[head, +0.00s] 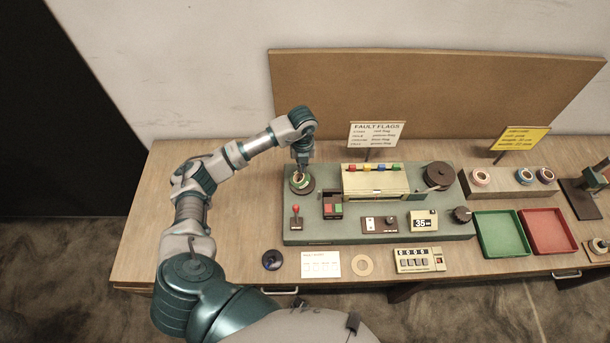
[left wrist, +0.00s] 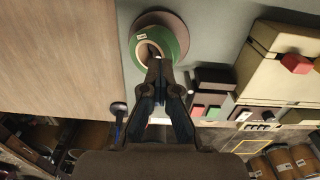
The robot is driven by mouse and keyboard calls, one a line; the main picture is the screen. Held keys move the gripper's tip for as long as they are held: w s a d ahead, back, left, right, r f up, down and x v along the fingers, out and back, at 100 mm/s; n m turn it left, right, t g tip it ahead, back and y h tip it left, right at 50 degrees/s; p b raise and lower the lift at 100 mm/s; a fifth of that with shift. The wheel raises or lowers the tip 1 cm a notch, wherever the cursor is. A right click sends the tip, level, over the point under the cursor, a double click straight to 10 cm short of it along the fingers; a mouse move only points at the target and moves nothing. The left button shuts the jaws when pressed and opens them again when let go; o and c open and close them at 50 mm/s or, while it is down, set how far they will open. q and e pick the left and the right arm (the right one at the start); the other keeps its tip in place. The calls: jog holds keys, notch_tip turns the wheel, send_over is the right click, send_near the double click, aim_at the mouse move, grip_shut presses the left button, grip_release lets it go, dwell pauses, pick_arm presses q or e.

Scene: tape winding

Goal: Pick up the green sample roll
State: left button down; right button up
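The green sample roll (head: 299,178) is at the left end of the grey-green machine base, on a round brown disc. In the left wrist view the roll (left wrist: 175,42) shows a green outer band, a pale core and a small white label. The brown disc (left wrist: 178,20) shows behind it. My left gripper (head: 302,165) is right over the roll, pointing down. In the left wrist view its fingertips (left wrist: 158,66) are close together and overlap the roll's near edge and hole. Whether they pinch the roll is hidden. My right gripper is not in view.
A red-knobbed lever (head: 296,211) and a switch box (head: 332,206) stand close by the roll. The cream machine housing (head: 375,182) is to the right. A green tray (head: 502,234) and a red tray (head: 549,231) lie farther right. The table's left end is clear.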

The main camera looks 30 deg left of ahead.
pick_arm(q)
jog(key=r, duration=0.3)
jog(key=shift+s+a, duration=0.15)
jog(key=shift+s, duration=0.05)
jog(key=shift+w+a+r, duration=0.15)
jog(key=shift+a+r, duration=0.05)
jog(key=shift+r, duration=0.1)
jog(key=c, duration=0.9)
grip_release()
jog(key=shift+d+r, duration=0.1)
jog(key=shift+d, duration=0.25)
jog(key=o, duration=0.5)
